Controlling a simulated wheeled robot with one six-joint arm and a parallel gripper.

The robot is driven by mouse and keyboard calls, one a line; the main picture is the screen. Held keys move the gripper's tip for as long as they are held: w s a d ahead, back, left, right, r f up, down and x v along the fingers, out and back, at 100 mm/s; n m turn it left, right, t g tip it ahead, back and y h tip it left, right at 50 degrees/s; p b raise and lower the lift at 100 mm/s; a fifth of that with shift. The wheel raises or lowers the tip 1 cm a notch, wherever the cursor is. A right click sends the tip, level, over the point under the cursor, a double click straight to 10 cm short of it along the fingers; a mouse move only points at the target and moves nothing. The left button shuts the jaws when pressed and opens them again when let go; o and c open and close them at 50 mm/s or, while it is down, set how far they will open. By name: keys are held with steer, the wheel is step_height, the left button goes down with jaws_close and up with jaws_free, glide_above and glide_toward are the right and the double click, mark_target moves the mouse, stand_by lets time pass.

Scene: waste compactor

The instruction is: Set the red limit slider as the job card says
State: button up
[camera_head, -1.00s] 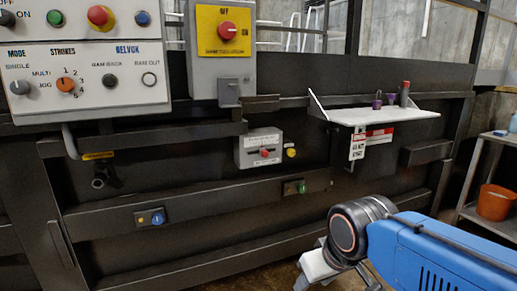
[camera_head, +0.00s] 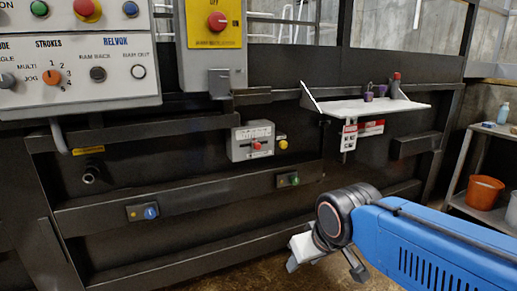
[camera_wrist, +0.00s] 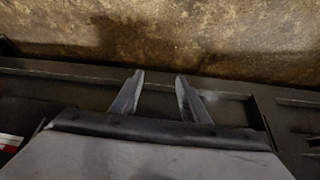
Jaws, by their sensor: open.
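The red limit slider (camera_head: 257,145) is a small red knob on the slotted face of a grey box (camera_head: 240,152) on the dark machine wall. The knob sits around the middle of its slot; the scale is too small to read. White and red cards (camera_head: 349,138) hang below the white shelf; their writing is not legible, and I cannot tell which is the job card. My gripper (camera_head: 325,268) is open and empty, low and to the right of the slider box, well apart from it. Its two fingers (camera_wrist: 159,78) also show in the wrist view, with nothing between them.
A yellow knob (camera_head: 282,144) sits just right of the slider box. The white shelf (camera_head: 345,107) juts out to the right, with small purple items on it. Rails carry a blue knob (camera_head: 151,213) and a green one (camera_head: 294,180). An orange bucket (camera_head: 484,192) stands at far right.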

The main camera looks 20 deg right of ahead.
steer(key=w+d+r+m+t+h, duration=0.1)
steer(key=w+d+r+t, duration=0.25)
steer(key=w, duration=0.65)
steer(key=w+d+r+t+h, duration=0.1)
steer(key=w+d+r+t, duration=0.2)
steer(key=w, duration=0.6)
steer(key=n+t+y, duration=0.2)
steer(key=t+y, duration=0.1)
steer(key=t, duration=0.3)
glide_toward(258, 146)
steer(key=w, duration=0.8)
